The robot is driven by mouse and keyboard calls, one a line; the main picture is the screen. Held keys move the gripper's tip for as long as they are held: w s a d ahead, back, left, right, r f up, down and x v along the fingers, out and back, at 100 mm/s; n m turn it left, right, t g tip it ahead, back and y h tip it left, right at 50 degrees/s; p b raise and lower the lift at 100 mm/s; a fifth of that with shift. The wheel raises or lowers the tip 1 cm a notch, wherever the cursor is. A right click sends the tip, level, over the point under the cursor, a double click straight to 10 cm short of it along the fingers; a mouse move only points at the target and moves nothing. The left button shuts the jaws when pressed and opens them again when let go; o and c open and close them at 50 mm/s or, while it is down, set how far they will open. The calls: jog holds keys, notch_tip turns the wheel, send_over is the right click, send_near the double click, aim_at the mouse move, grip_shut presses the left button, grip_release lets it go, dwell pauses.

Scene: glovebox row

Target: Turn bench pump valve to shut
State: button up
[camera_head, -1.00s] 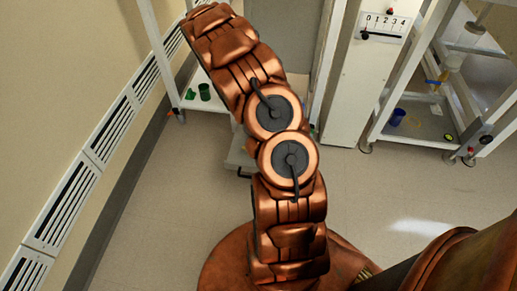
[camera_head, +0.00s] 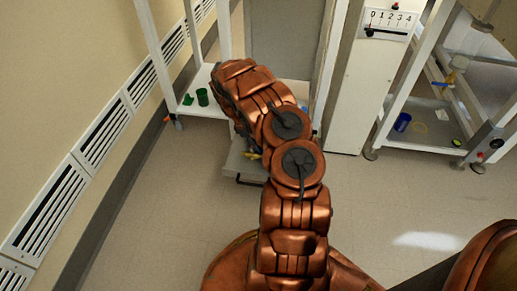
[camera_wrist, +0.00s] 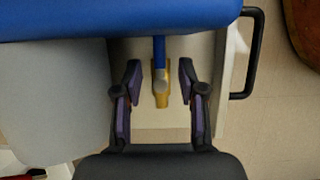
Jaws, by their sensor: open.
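The wrist view shows a brass-yellow valve part (camera_wrist: 162,97) with a pale round top. A narrow blue bar (camera_wrist: 159,50) runs from it toward a large blue body (camera_wrist: 110,18). I cannot tell whether the bar is the handle or a pipe. My gripper (camera_wrist: 160,68) is open, one finger on each side of the valve, with gaps on both sides and nothing held. In the head view, a low grey unit (camera_head: 244,168) with a bit of yellow on it shows beside my arm. My gripper is hidden there behind my arm.
A grey rounded body (camera_wrist: 50,95) lies left of the valve and a black bar handle (camera_wrist: 250,55) right. A white shelf frame with a green cup (camera_head: 202,97) stands back left. A white panel numbered 0 to 4 (camera_head: 387,22) stands back right.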

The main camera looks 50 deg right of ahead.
jog(key=shift+x, duration=1.2)
jog(key=shift+c, duration=0.2)
grip_shut()
